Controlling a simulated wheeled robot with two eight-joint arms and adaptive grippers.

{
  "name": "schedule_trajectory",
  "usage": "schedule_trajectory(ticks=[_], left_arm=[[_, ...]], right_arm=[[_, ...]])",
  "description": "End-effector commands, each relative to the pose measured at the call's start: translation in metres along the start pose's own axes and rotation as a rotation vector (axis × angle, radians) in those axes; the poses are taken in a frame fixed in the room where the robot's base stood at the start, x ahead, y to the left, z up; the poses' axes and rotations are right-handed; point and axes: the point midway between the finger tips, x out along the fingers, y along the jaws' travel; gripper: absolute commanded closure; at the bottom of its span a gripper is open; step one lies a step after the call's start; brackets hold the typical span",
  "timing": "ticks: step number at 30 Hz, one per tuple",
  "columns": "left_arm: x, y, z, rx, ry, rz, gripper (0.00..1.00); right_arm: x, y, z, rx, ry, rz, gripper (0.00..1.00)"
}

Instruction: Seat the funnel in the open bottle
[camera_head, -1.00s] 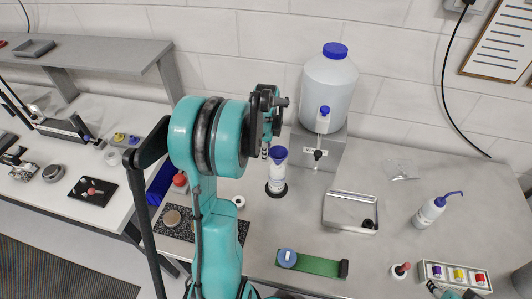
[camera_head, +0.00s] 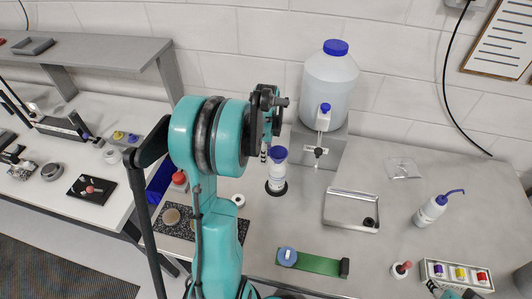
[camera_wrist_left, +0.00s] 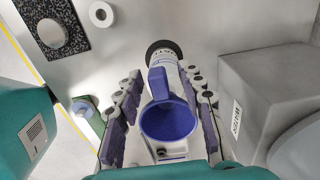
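The blue funnel (camera_head: 279,153) is at the top of the white bottle (camera_head: 277,178), which stands upright in a black ring on the bench. In the left wrist view the funnel's wide mouth (camera_wrist_left: 168,122) faces the camera, with the bottle (camera_wrist_left: 164,58) directly beyond it; the stem is hidden. My left gripper (camera_head: 266,148) is beside the funnel in the head view. In the left wrist view its fingers (camera_wrist_left: 163,88) are apart on both sides of the funnel, with gaps visible. My right gripper (camera_head: 462,293) shows only partly at the lower right edge.
A large carboy (camera_head: 331,85) with a tap stands on a grey block behind the bottle. A metal tray (camera_head: 350,207), a wash bottle (camera_head: 432,210) and a green strip (camera_head: 318,264) lie to the right and front. The bench between them is clear.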

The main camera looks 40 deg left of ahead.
Motion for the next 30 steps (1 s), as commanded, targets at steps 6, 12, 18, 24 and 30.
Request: schedule_trajectory(ticks=[6, 12, 18, 24, 30], left_arm=[[-0.003, 0.0, 0.0, 0.0, 0.0, 0.0, 0.62], [-0.031, 0.001, 0.0, 0.0, 0.0, 0.0, 0.62], [-0.076, 0.0, 0.0, 0.0, 0.0, 0.0, 0.62], [-0.108, 0.0, 0.0, 0.0, 0.0, 0.0, 0.62], [-0.12, 0.0, 0.0, 0.0, 0.0, 0.0, 0.62]], right_arm=[[0.0, 0.0, 0.0, 0.0, 0.0, 0.0, 0.6], [0.0, 0.0, 0.0, 0.0, 0.0, 0.0, 0.6], [0.0, 0.0, 0.0, 0.0, 0.0, 0.0, 0.6], [0.0, 0.0, 0.0, 0.0, 0.0, 0.0, 0.6], [0.0, 0.0, 0.0, 0.0, 0.0, 0.0, 0.6]])
